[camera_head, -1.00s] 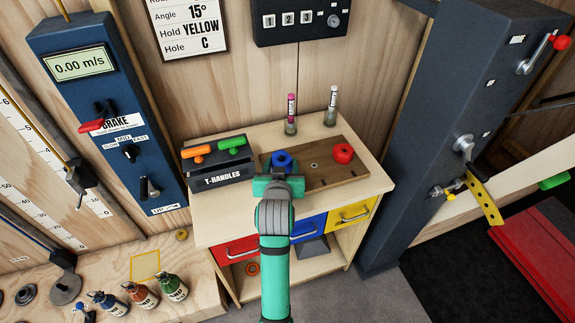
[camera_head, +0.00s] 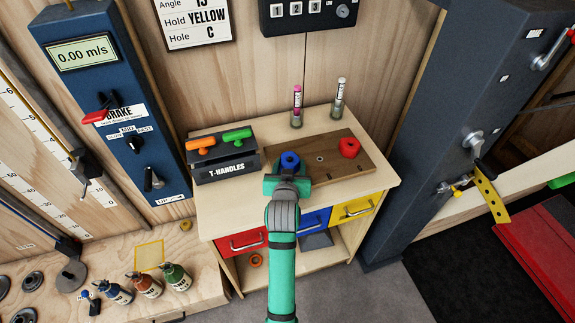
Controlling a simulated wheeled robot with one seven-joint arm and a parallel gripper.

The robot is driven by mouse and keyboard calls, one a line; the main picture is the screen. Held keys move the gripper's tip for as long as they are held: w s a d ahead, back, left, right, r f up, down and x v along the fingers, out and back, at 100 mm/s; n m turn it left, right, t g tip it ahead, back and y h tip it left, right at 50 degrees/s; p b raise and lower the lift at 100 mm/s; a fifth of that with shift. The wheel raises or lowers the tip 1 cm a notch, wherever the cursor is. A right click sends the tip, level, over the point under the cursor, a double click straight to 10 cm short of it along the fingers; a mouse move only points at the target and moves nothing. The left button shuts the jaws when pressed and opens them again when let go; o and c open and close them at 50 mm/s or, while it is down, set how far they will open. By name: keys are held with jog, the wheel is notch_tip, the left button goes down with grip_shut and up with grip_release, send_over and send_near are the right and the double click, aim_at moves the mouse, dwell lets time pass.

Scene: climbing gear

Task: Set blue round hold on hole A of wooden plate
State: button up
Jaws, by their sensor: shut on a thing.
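The blue round hold (camera_head: 289,160) is at the left part of the wooden plate (camera_head: 335,175), with its centre hole facing up. My gripper (camera_head: 288,182) reaches in from the front and is shut on the blue hold's near side. Whether the hold rests on the plate or is slightly above it I cannot tell. A red hold (camera_head: 349,147) sits at the right on the plate. A small hole (camera_head: 320,159) shows in the plate between the two holds. Hole letters are too small to read, and the plate's near left part is hidden by my gripper.
A dark T-handles box (camera_head: 228,168) with an orange and a green handle stands left of the plate. Two small brush jars (camera_head: 297,118) and (camera_head: 339,108) stand behind it. A tall dark blue post (camera_head: 445,130) rises at the right. Drawers (camera_head: 241,243) face front.

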jog(key=o, duration=1.2)
jog(key=shift+r, duration=0.1)
jog(key=v, duration=1.2)
